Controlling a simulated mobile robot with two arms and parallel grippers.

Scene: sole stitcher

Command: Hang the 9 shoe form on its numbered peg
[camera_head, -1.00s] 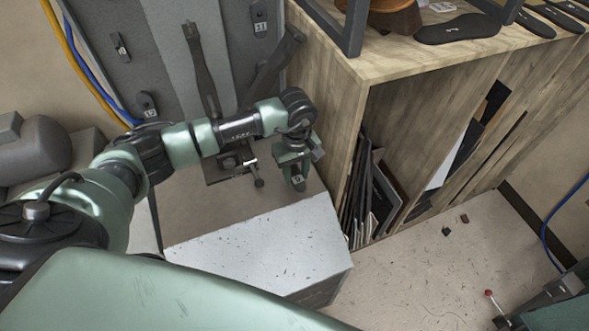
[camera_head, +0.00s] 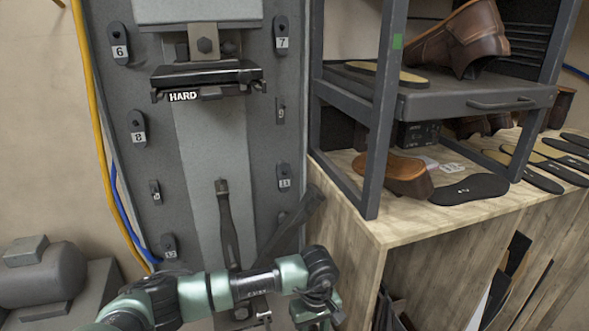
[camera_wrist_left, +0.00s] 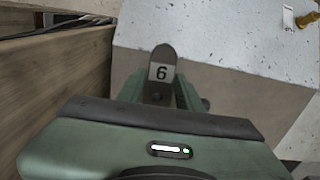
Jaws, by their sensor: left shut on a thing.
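My left gripper (camera_head: 318,314) is at the bottom of the head view, below the grey peg board (camera_head: 205,130) and beside the wooden bench. In the left wrist view my left gripper (camera_wrist_left: 158,97) is shut on a dark shoe form (camera_wrist_left: 162,58) with a rounded end. Its white tag reads as a 6 from this side, which matches an upside-down 9. The peg labelled 9 (camera_head: 281,110) is on the board's right side and looks bare, between the forms at 7 (camera_head: 281,30) and 11 (camera_head: 284,172). My right gripper is out of view.
A black bracket marked HARD (camera_head: 205,80) juts from the board's upper middle. Dark forms hang at 6 (camera_head: 119,37) and 8 (camera_head: 137,122). A wooden bench (camera_head: 375,232) with a dark metal rack (camera_head: 372,120) stands close on the right.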

